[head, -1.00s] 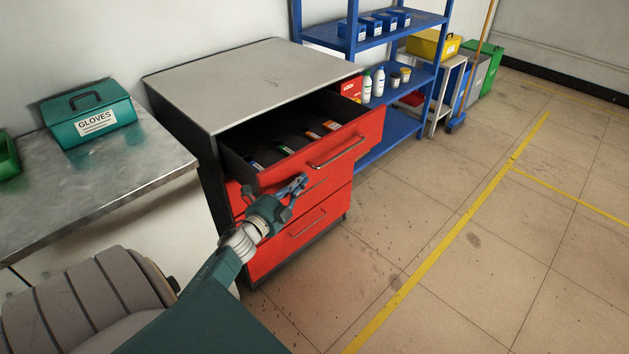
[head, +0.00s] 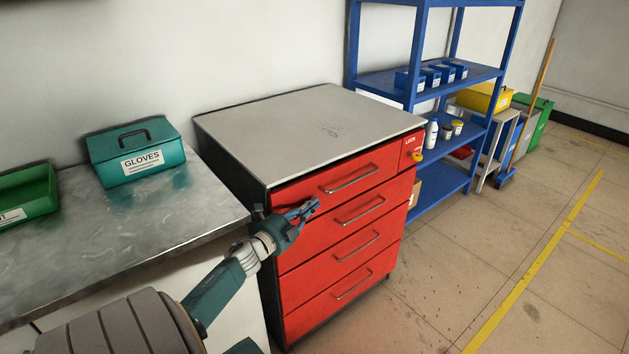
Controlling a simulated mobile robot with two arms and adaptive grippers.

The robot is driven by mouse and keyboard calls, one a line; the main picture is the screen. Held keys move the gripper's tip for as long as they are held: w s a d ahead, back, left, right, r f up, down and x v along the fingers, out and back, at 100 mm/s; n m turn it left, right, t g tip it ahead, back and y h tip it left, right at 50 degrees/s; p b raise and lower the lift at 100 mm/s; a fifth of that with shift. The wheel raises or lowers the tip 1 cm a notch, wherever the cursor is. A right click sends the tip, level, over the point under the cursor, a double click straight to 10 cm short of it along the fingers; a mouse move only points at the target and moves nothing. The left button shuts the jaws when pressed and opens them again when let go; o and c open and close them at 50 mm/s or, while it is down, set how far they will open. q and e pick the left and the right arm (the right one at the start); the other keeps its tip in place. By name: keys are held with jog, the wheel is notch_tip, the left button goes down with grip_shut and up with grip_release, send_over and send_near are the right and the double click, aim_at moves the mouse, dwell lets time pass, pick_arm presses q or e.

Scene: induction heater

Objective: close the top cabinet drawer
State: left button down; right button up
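The red cabinet (head: 345,255) with a grey top stands in the middle of the head view. Its top drawer (head: 310,192) sits flush with the front, with its metal handle (head: 348,181) showing and its inside hidden. My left gripper (head: 308,208) is in front of the cabinet's left part, just below the top drawer's handle. Its fingers point right and hold nothing that I can see. They are too small to tell whether they are open or shut. My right gripper is out of view.
A metal bench (head: 110,228) with a teal gloves box (head: 138,155) and a green bin (head: 27,195) is on the left. A blue shelf (head: 430,80) stands right of the cabinet. The tiled floor (head: 520,270) at right is clear.

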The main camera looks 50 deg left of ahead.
pick_arm(q)
jog(key=shift+a+r, duration=0.1)
jog(key=shift+a, duration=0.15)
jog(key=shift+r, duration=0.15)
notch_tip(320, 180, up, 10)
jog(key=shift+w+f, duration=0.1)
dwell(0.5)
